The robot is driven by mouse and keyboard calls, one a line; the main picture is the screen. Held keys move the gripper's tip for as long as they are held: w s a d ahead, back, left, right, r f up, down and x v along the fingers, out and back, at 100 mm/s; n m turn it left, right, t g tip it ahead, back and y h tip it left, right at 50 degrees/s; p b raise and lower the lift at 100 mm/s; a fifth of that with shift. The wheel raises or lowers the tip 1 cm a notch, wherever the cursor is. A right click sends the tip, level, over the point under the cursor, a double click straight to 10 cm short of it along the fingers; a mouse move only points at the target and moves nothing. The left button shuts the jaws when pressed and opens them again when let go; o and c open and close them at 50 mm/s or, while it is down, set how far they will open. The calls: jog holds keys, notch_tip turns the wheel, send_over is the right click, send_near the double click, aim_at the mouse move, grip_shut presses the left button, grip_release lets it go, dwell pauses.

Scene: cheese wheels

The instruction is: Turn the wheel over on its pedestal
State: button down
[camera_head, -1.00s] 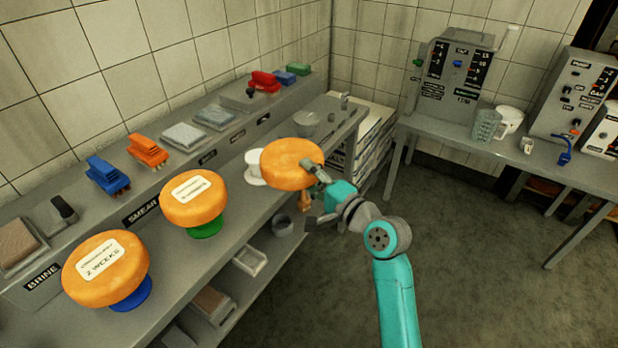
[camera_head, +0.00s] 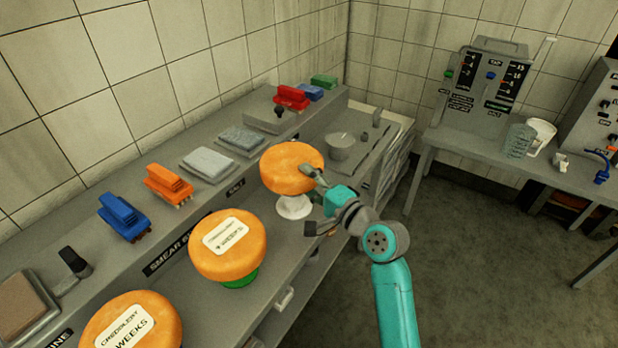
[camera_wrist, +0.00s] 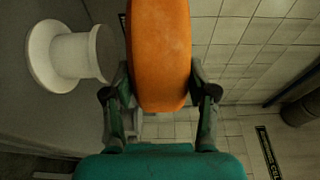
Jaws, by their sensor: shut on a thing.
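An orange cheese wheel (camera_head: 291,167) is in my gripper (camera_head: 311,194), its upper face plain with no label showing. It also shows edge-on in the wrist view (camera_wrist: 160,55), between the two fingers, which press on its flat faces. One finger lies over its top at the right side, the other is below it. A white pedestal (camera_head: 294,208) stands on the bench under the wheel in the head view. In the wrist view the pedestal (camera_wrist: 70,55) stands to the left of the wheel with a gap between them. The wheel's underside is hidden in the head view.
A labelled wheel (camera_head: 228,246) sits on a green pedestal (camera_head: 240,279), and another labelled wheel (camera_head: 130,325) is nearer. Orange (camera_head: 168,184) and blue (camera_head: 123,216) brushes line the bench's back ledge. A grey bowl (camera_head: 340,146) stands beyond the held wheel.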

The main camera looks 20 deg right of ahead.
jog(key=shift+f, duration=1.5)
jog(key=shift+f, duration=0.35)
jog(key=shift+c, duration=2.2)
grip_release()
jog(key=shift+o, duration=0.9)
jog(key=v, duration=1.2)
